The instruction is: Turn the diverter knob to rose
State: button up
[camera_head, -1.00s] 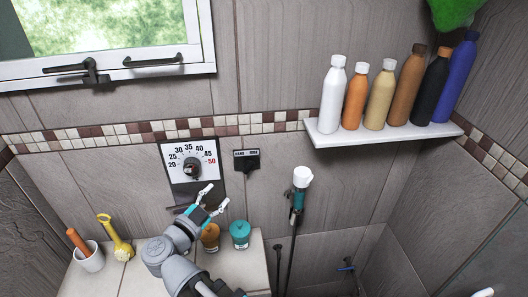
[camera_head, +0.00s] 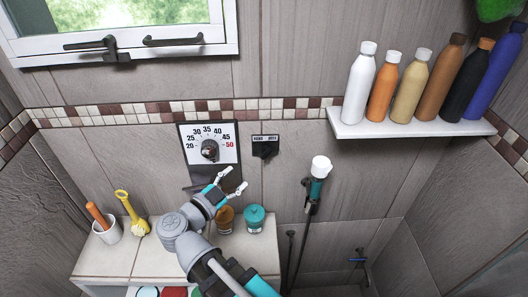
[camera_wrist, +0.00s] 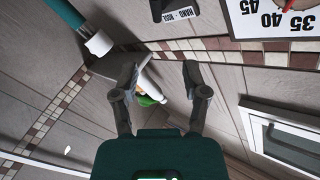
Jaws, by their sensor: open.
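The diverter (camera_head: 265,147) is a small black plate on the tiled wall, right of the temperature dial. Its pale label strip, at the top, appears to read HAND on the left and ROSE on the right. A dark knob shape shows below the strip, but its pointing is too small to tell. In the wrist view the diverter plate (camera_wrist: 178,10) is cut off at the top edge, with its label upside down. My gripper (camera_head: 233,181) is open and empty, lower left of the diverter and apart from it. Its two spread fingers (camera_wrist: 160,75) also show in the wrist view.
A temperature dial (camera_head: 209,149) is left of the diverter. A hand shower (camera_head: 319,178) hangs to the right. A shelf (camera_head: 415,127) holds several bottles. On the ledge (camera_head: 120,258) are a white cup, a yellow brush and an orange and a teal jar. The window (camera_head: 160,45) is above.

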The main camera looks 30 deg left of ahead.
aim_at(267, 150)
jog(key=shift+w+d, duration=0.4)
jog(key=shift+w, duration=1.7)
jog(key=shift+w+d, duration=0.45)
jog(key=shift+w, duration=1.7)
jog(key=shift+w+d, duration=0.4)
jog(key=shift+w, duration=1.7)
